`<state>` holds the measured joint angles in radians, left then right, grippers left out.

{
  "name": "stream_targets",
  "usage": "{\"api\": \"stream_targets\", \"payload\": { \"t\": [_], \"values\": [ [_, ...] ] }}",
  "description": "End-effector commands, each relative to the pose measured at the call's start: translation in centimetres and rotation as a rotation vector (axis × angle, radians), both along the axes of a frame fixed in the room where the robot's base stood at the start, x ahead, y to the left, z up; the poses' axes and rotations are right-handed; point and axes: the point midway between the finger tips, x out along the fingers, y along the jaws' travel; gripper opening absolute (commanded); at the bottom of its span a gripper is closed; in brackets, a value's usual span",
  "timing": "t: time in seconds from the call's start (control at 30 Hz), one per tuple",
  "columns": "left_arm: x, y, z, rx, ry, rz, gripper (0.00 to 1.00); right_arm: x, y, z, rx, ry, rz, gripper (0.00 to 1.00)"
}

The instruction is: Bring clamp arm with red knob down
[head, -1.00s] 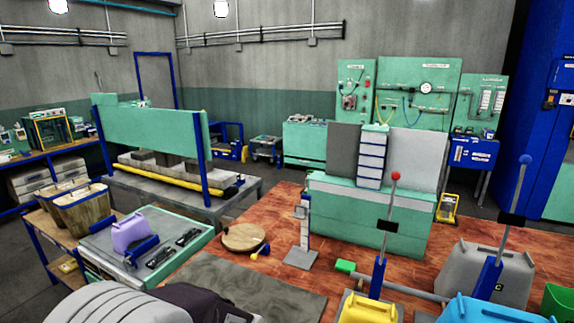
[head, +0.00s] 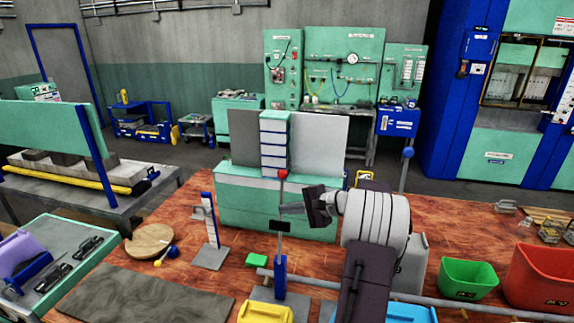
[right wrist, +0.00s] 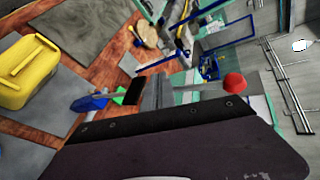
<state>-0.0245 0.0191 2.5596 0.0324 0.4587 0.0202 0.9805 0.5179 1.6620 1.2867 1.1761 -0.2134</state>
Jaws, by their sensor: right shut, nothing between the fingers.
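The clamp arm with the red knob (head: 283,174) stands upright on the table in the head view. Its thin rod carries a black block (head: 280,226) and rises from a blue bracket (head: 280,275). In the right wrist view the red knob (right wrist: 235,83) is right of centre, with the black block (right wrist: 131,90) to its left. My right gripper (head: 285,210) is shut and empty, its fingertips beside the rod just below the knob; I cannot tell whether they touch it. A second lever with a blue knob (head: 408,153) stands upright, partly hidden by my right arm. My left gripper is out of view.
A yellow part (head: 265,312) sits below the red-knob lever. A green box (head: 465,278) and a red bin (head: 541,278) stand at right. A green cabinet (head: 245,212) is behind the lever. A horizontal grey bar (head: 320,283) crosses the front.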

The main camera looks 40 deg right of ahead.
Motion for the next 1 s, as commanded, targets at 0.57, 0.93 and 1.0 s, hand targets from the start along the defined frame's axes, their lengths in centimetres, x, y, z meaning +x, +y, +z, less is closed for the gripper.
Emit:
{"api": "stream_targets", "payload": {
  "t": [0.57, 0.93, 1.0],
  "values": [
    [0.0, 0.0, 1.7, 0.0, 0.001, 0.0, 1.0, -0.5, -10.3, 7.9, 0.053, -0.312, -0.195, 0.0],
    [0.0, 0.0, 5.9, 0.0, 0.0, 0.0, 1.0, 7.3, -8.7, 6.9, 0.053, -0.309, -0.196, 0.0],
    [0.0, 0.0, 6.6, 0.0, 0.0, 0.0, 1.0, 6.9, -7.9, 7.3, 0.054, -0.309, -0.199, 0.0]
  ]
}}
